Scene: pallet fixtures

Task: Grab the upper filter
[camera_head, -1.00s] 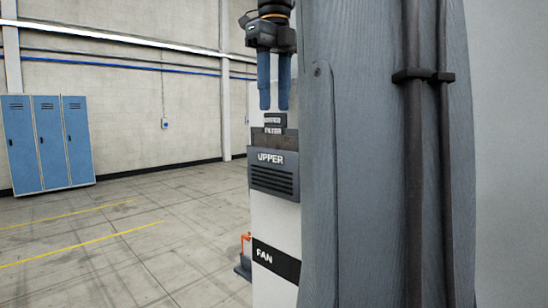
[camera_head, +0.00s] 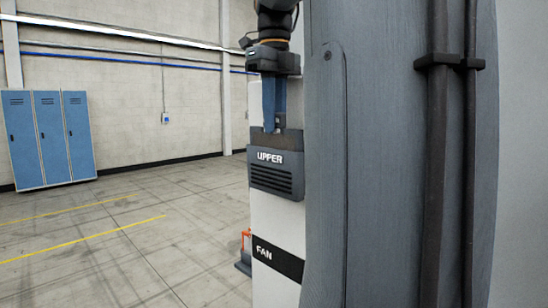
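A white cabinet (camera_head: 272,217) stands in the middle of the view. A dark grey louvred housing marked UPPER (camera_head: 275,178) is on its upper part. My gripper (camera_head: 274,128) points straight down just above this housing, with its blue fingers reaching the housing's top edge. The small dark labelled filter piece at that spot is mostly covered by the fingers. I cannot tell whether the fingers are around it, touching it or in front of it, nor how wide they are apart.
A large grey column of my own body fills the right of the view. A dark FAN label (camera_head: 277,259) is lower on the cabinet. An orange object (camera_head: 246,240) is beside its base. Blue lockers (camera_head: 50,138) stand at the far left, and the floor between is clear.

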